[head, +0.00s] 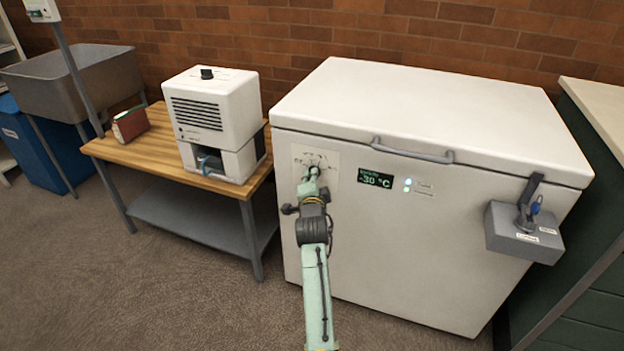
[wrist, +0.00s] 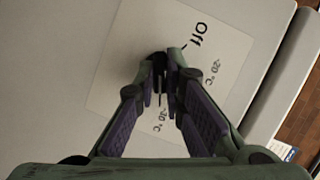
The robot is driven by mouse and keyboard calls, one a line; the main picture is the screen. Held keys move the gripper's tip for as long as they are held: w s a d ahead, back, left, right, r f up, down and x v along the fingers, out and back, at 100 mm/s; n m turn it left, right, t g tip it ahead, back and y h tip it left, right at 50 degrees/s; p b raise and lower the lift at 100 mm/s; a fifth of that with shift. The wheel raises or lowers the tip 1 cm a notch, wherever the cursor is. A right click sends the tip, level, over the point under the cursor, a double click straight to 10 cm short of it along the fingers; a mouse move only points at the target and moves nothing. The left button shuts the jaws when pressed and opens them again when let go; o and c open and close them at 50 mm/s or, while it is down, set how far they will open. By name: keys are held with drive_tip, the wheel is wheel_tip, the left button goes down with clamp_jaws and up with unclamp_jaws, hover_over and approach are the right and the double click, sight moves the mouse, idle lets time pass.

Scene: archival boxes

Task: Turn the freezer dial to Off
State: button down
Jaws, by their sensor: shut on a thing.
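The white chest freezer (head: 440,235) stands against the brick wall with its lid down. Its dial plate (head: 300,157) is on the upper left of the front, and it fills the middle of the wrist view (wrist: 120,85). The plate reads "Off", "-20 °C" and "-30 °C" there. The dark dial (wrist: 158,90) lies between my gripper's fingertips (wrist: 162,75), which are shut on it. Most of the dial is hidden by the fingers, and I cannot tell where it points. The freezer display (head: 375,176) reads -30 °C. In the head view my gripper (head: 313,170) is at the plate.
A wooden table (head: 150,150) with a white machine (head: 210,110) and a red book (head: 130,124) stands left of the freezer. A grey box (head: 525,235) hangs by the lid latch on the right. The floor in front is clear.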

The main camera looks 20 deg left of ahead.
drive_tip(key=shift+r+n+p, duration=0.1)
drive_tip(key=shift+n+p, duration=0.2)
drive_tip(key=shift+p, duration=0.05)
drive_tip(key=shift+a+n+g+h, duration=0.1)
drive_tip(key=shift+a+n+h, duration=0.1)
drive_tip(key=shift+n+h, duration=2.35)
drive_tip(key=shift+a+n+g+h, duration=0.2)
drive_tip(key=shift+n+h, duration=1.2)
drive_tip(key=shift+n, duration=2.25)
drive_tip(key=shift+a+n+h, duration=0.25)
drive_tip(key=shift+n+h, duration=1.7)
drive_tip(key=shift+n, duration=1.15)
drive_tip(key=c, duration=1.7)
unclamp_jaws()
